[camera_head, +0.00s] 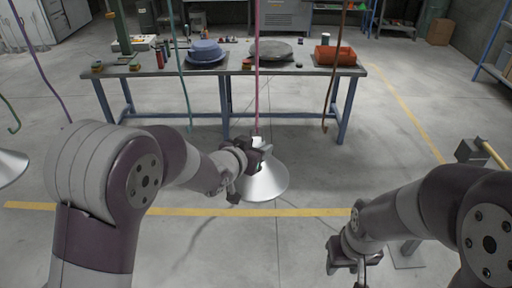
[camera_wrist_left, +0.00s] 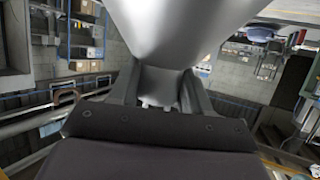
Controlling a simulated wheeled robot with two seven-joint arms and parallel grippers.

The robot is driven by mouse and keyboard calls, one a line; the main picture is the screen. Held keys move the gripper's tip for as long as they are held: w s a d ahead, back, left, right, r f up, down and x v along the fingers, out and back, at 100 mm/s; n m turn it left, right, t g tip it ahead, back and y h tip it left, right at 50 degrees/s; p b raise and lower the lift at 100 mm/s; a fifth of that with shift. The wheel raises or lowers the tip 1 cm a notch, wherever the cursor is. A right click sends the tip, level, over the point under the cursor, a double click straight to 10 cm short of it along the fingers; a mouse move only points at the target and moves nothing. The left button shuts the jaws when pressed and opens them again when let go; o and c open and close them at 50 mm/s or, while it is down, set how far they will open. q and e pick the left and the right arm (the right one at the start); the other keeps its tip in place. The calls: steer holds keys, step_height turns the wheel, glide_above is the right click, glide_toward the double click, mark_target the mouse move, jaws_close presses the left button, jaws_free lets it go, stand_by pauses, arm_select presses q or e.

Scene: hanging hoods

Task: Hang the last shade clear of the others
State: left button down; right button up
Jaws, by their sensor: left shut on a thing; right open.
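A silver cone-shaped shade (camera_head: 265,182) hangs wide end down in the middle of the head view. My left gripper (camera_head: 254,160) is shut on its narrow upper part. In the left wrist view the shade (camera_wrist_left: 168,28) fills the top middle, between the fingers of my left gripper (camera_wrist_left: 160,88). A pink hanging line (camera_head: 257,75) comes down to the shade's top; I cannot tell whether it is hooked there. Another shade (camera_head: 10,167) is cut off at the left edge. My right gripper (camera_head: 352,260) is open and apart from the shades, low on the right.
Other hanging hooks are teal (camera_head: 184,80), brown (camera_head: 330,90), purple (camera_head: 45,80) and green (camera_head: 12,118); no shade shows on the teal or brown ones. A workbench (camera_head: 225,76) with a blue basin (camera_head: 205,52) and an orange bin (camera_head: 335,56) stands behind.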

arm_select(q)
steer(key=shift+c, duration=2.2)
jaws_free()
